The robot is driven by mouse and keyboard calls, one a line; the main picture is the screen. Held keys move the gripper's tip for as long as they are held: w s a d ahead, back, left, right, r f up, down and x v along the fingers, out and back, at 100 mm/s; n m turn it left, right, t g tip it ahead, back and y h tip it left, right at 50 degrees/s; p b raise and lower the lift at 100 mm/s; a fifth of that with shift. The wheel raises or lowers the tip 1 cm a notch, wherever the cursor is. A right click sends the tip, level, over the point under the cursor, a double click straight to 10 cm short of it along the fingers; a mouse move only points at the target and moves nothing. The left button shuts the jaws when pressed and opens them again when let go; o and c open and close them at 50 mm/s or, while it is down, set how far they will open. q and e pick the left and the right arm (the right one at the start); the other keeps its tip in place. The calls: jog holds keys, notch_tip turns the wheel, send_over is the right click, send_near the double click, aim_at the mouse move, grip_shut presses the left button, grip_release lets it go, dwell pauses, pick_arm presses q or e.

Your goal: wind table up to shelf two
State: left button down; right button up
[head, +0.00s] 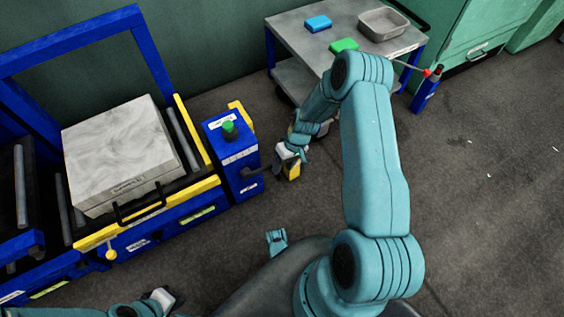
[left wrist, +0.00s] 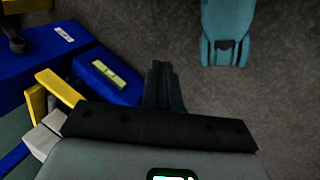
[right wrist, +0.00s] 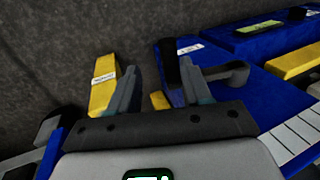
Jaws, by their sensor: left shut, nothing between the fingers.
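The lift table (head: 175,207) has a blue and yellow frame with rollers and bears a grey block (head: 120,150) with a black handle. The blue crank post (head: 232,160) with a green knob stands at its right. A dark crank (head: 250,172) sticks out of the post's right side. My right gripper (head: 280,160) is close to the crank. In the right wrist view its fingers (right wrist: 160,85) are apart; the crank's black grip (right wrist: 172,65) shows by the right finger, contact unclear. My left gripper (head: 170,297) is shut and empty, low at the left; its closed fingers (left wrist: 163,85) show in its wrist view.
A grey cart (head: 300,35) at the back carries a blue block (head: 318,23), a green block (head: 344,45) and a metal tray (head: 384,23). A green cabinet (head: 470,45) stands at the back right. The floor at the right is clear. Shelf two cannot be made out.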

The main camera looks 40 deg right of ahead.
jog(key=p+v, duration=0.5)
jog(key=v, duration=1.1)
jog(key=shift+p, duration=0.4)
jog(key=shift+f, duration=0.1)
